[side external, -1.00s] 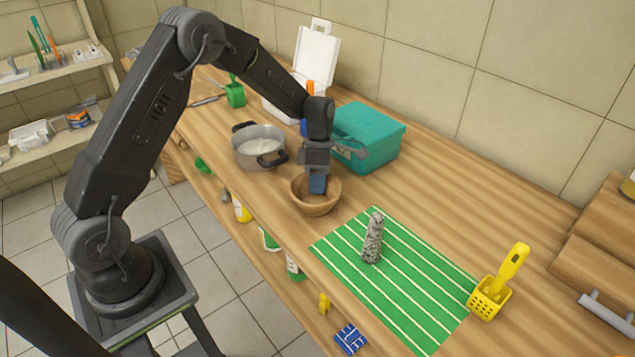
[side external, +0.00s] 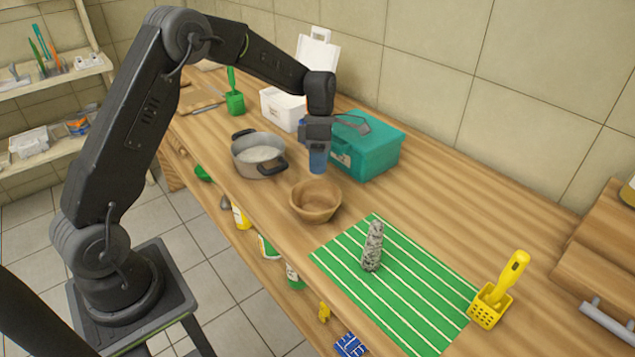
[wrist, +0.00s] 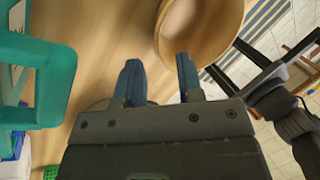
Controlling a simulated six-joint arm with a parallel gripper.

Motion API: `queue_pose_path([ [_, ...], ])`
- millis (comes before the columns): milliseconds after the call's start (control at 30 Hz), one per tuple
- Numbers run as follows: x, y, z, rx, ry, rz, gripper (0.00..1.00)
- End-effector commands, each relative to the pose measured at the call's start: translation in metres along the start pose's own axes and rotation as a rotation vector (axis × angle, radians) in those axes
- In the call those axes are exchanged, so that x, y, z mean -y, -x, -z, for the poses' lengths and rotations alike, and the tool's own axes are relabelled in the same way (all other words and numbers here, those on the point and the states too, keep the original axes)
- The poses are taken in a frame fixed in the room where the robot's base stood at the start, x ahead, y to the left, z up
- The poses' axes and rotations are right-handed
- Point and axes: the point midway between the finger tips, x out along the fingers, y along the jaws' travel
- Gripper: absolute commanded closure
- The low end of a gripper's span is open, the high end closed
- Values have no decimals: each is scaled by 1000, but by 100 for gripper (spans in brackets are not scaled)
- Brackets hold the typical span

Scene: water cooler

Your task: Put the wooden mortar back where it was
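The wooden mortar (side external: 314,203) is an empty-looking brown bowl standing upright on the wooden counter, just left of the green striped mat. Its rim and inside also show at the top of the wrist view (wrist: 170,40). My gripper (side external: 317,168) is above the counter, just behind and above the mortar, apart from it. In the wrist view, its two blue fingers (wrist: 157,72) are spread with nothing between them but counter. A grey speckled stone pestle (side external: 373,246) stands upright on the green mat (side external: 430,285).
A grey pot (side external: 260,158) with black handles stands left of the mortar. A teal box (side external: 370,150) is close behind my gripper. The counter behind the mat is clear.

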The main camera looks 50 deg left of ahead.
Motion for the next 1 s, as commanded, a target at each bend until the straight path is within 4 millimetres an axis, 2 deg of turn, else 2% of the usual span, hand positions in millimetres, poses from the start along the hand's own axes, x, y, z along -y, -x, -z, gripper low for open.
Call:
queue_pose_path([
  [33,0,11,0,2,0,-4,66],
  [200,-1,37,0,1,0,-3,66],
  [467,1,52,0,-1,-3,-1,66],
  [567,9,59,1,3,-59,-22,66],
  [667,32,74,4,10,-211,-76,66],
  [800,82,100,16,-2,-562,-199,66],
  [1000,156,117,46,-85,-1110,-388,66],
])
